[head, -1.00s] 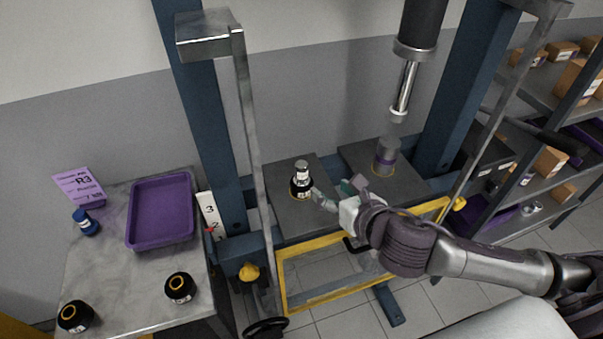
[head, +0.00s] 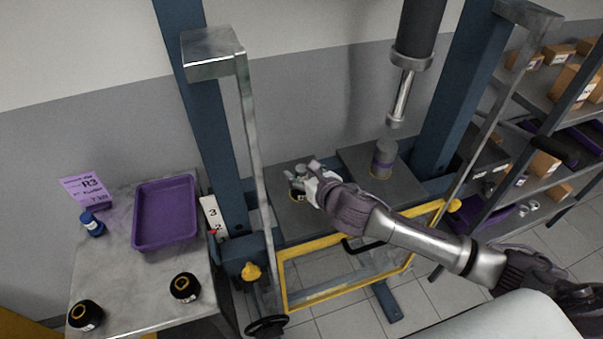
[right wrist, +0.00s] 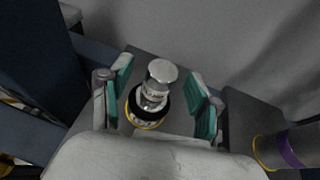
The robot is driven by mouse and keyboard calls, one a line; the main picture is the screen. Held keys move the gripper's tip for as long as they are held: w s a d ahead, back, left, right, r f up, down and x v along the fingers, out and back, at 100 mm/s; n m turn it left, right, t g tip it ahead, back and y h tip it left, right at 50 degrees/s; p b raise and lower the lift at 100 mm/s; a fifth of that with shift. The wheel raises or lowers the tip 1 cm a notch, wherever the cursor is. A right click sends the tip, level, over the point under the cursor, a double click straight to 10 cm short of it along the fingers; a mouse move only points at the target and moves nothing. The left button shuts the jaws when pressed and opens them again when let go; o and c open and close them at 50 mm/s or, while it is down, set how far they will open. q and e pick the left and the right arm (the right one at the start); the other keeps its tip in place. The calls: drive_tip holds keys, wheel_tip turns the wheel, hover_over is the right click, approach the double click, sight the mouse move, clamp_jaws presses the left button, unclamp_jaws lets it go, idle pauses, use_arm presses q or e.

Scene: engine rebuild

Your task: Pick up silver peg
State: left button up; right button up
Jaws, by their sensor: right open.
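The silver peg (right wrist: 157,84) stands upright in a black ring-shaped part with a yellow band (right wrist: 147,112), on a dark grey plate of the press. In the head view the peg (head: 301,169) is partly hidden by my right gripper (head: 306,177). In the right wrist view my right gripper (right wrist: 162,95) is open, with its teal finger pads on either side of the peg and a gap visible on both sides. My left gripper is not in view.
A grey cylinder with a purple band (head: 383,158) stands on the other plate (head: 352,156). The purple tray (head: 165,243), a blue part (head: 92,224) and two black parts are on the left table. The press ram (head: 403,95) hangs above the right plate.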

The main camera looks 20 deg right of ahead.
drive_tip(key=shift+x, duration=0.8)
drive_tip(key=shift+s+d, duration=0.1)
drive_tip(key=shift+s, duration=0.05)
drive_tip(key=shift+c, duration=0.8)
clamp_jaws()
